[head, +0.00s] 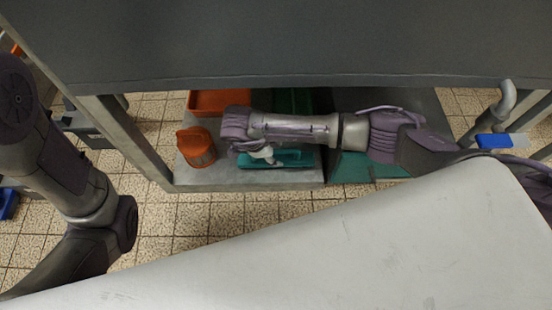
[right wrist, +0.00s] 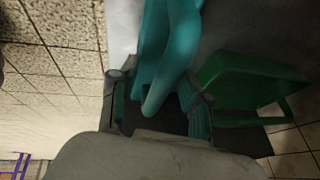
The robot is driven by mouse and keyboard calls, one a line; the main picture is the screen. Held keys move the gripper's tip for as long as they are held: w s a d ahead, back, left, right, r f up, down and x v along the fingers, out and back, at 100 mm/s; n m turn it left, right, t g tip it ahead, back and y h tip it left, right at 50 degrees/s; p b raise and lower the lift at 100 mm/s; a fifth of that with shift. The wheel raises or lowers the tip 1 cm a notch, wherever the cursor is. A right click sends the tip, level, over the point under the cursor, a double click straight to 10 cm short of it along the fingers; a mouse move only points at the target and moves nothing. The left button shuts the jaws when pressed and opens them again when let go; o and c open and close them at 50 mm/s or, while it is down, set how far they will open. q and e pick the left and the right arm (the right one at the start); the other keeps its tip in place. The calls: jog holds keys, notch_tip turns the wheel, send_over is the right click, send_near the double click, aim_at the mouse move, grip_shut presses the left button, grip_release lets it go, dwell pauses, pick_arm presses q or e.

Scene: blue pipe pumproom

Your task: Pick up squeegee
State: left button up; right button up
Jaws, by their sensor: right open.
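A teal handled tool (head: 290,158), seemingly the squeegee, lies on the grey lower shelf near its front edge. In the right wrist view the teal tool (right wrist: 172,50) reaches down between the two fingers. My right gripper (head: 262,154) is at the left part of the tool, with its arm coming in from the right under the upper slab. The right gripper (right wrist: 157,92) is open, fingers on either side of the teal handle; whether they touch it I cannot tell. My left arm shows at the left, but its gripper is out of view.
An orange container (head: 197,148) stands left of the tool, and an orange bin (head: 220,100) sits behind. A green bin (right wrist: 245,85) is beside the tool. The dark upper slab (head: 290,50) hangs over the shelf (head: 225,180). Tiled floor lies in front.

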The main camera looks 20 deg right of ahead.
jog(key=shift+c, duration=0.3)
grip_shut()
jog(key=shift+r, duration=0.1)
dwell(0.4)
